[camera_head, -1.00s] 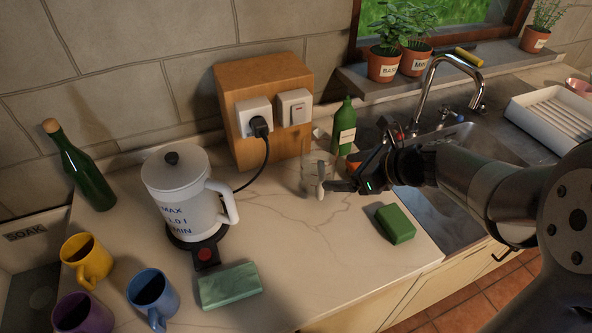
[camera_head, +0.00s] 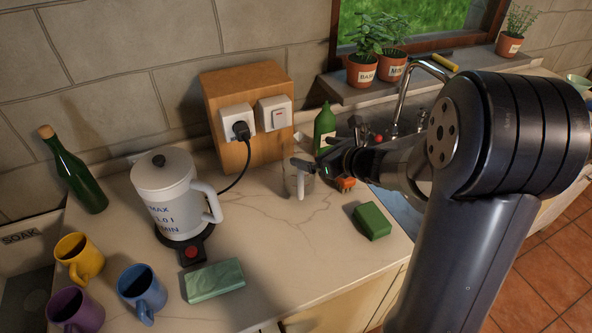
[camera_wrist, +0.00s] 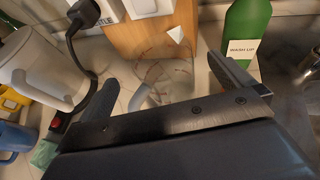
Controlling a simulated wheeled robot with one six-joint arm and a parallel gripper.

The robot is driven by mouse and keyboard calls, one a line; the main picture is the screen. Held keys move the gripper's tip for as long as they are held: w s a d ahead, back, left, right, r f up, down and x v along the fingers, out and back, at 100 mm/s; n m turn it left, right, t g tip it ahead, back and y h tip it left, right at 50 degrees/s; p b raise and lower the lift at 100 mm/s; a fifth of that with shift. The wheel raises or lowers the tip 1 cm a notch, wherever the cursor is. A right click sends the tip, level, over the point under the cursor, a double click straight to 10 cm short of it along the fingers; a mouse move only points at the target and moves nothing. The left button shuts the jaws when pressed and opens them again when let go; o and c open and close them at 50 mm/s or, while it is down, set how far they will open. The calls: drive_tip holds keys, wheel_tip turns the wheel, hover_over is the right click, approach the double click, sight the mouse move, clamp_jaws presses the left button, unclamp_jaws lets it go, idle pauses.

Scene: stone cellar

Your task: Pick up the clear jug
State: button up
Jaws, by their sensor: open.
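The clear jug (camera_head: 291,180) stands upright on the worktop, in front of the wooden socket box. In the wrist view the clear jug (camera_wrist: 165,75) shows faintly between the two fingers, with red marks on its wall and its handle toward me. My gripper (camera_head: 312,165) is open and comes in from the right at the jug, near its upper part. In the wrist view the fingers of my gripper (camera_wrist: 165,85) stand apart on either side of the jug. I cannot tell whether a finger touches it.
A green bottle (camera_head: 325,127) stands close behind the jug. A white kettle (camera_head: 168,195) with a cord (camera_head: 238,178) to the socket box (camera_head: 247,95) is to the left. A green sponge (camera_head: 372,221) lies to the right, a pale green block (camera_head: 214,280) in front. Mugs stand at left.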

sight(290, 145)
drive_tip(key=shift+p+x, duration=0.85)
drive_tip(key=shift+x, duration=2.6)
drive_tip(key=shift+d, duration=0.1)
drive_tip(key=c, duration=1.3)
drive_tip(key=shift+o, duration=0.2)
drive_tip(key=shift+r, duration=0.1)
